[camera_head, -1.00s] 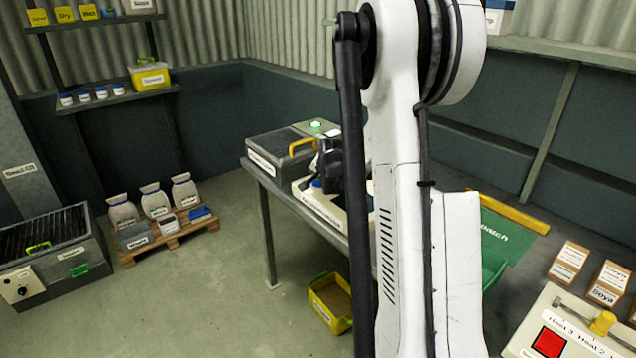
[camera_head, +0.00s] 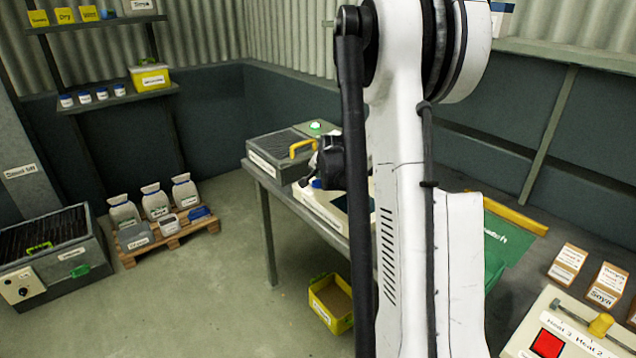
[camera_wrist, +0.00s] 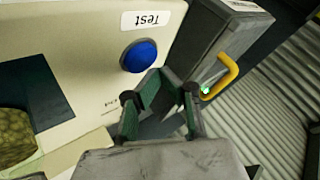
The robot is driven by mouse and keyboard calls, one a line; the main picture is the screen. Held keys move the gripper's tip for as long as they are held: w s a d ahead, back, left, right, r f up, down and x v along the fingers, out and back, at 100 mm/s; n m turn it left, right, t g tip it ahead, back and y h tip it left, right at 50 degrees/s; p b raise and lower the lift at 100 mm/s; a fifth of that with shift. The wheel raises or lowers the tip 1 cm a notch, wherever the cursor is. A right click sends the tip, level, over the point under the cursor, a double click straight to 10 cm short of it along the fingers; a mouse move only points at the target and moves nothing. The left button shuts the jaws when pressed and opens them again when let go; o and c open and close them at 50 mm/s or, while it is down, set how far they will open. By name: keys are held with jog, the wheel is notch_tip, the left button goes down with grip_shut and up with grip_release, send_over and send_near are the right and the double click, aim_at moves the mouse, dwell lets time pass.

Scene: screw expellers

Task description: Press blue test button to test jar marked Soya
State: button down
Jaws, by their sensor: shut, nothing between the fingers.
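The blue button (camera_wrist: 138,56) is on a cream machine (camera_wrist: 85,35) beside a label reading Test, upside down in the wrist view. My gripper (camera_wrist: 161,76) is shut and empty. Its tips appear just below and right of the button; I cannot tell whether they touch it. In the head view the cream machine (camera_head: 312,202) stands on the table, partly hidden by my arm, with a bit of blue (camera_head: 316,183) beside my dark wrist. A yellowish-green mass (camera_wrist: 14,138) shows by the machine's dark recess; no Soya marking is readable on it.
A grey box (camera_head: 283,152) with a yellow handle stands beside the machine, with a lit green button (camera_head: 315,125). Small boxes, one labelled Soya (camera_head: 603,297), and a control panel with a red button (camera_head: 547,343) are at the right. A yellow bin (camera_head: 331,300) is on the floor.

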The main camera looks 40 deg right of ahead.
aim_at(318, 183)
jog(key=shift+r+p, duration=1.35)
jog(key=shift+r, duration=1.15)
